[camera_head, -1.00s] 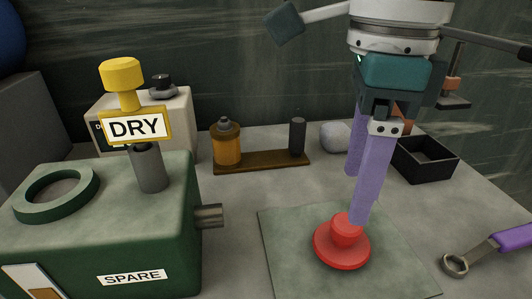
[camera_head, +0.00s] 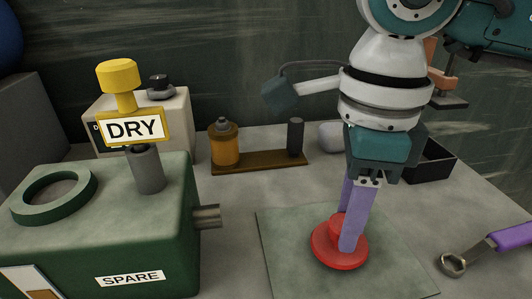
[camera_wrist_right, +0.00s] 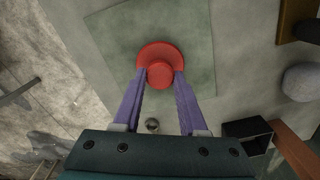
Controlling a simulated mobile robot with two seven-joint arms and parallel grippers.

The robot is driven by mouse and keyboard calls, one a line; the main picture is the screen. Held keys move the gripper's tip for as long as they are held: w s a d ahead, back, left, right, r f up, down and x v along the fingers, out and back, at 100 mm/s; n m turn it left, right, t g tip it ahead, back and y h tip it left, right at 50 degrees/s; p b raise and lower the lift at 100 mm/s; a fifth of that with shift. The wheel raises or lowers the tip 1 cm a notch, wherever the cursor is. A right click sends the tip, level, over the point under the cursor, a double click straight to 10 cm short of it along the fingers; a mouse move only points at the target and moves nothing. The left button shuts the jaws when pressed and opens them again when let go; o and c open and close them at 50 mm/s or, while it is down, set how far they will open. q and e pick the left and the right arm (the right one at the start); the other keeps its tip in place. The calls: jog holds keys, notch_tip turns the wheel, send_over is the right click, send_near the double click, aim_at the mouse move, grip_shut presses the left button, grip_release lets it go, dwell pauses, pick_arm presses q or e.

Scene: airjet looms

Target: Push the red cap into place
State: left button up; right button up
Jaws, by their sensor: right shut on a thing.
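The red cap (camera_head: 326,246) rests on a flat green mat on the table, its wide flange down and its knob up. My right gripper (camera_head: 347,236) has come down from above, with its purple fingers on either side of the knob. In the right wrist view the red cap (camera_wrist_right: 160,68) sits between the two fingertips (camera_wrist_right: 160,76), and the gripper is shut on its knob. The green housing marked SPARE (camera_head: 100,235) stands at the left, with a green ring (camera_head: 55,196) on its top and a short metal stub (camera_head: 207,216) on its side. My left gripper is not in view.
A yellow knob with a DRY sign (camera_head: 135,127) rises on a grey post from the housing. A brown stand with an orange spool (camera_head: 225,145) is behind. The green mat (camera_head: 285,225) is otherwise clear.

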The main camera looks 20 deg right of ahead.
grip_shut()
jog(key=shift+r, duration=0.55)
notch_tip(320, 180, up, 19)
jog(key=p, duration=0.3)
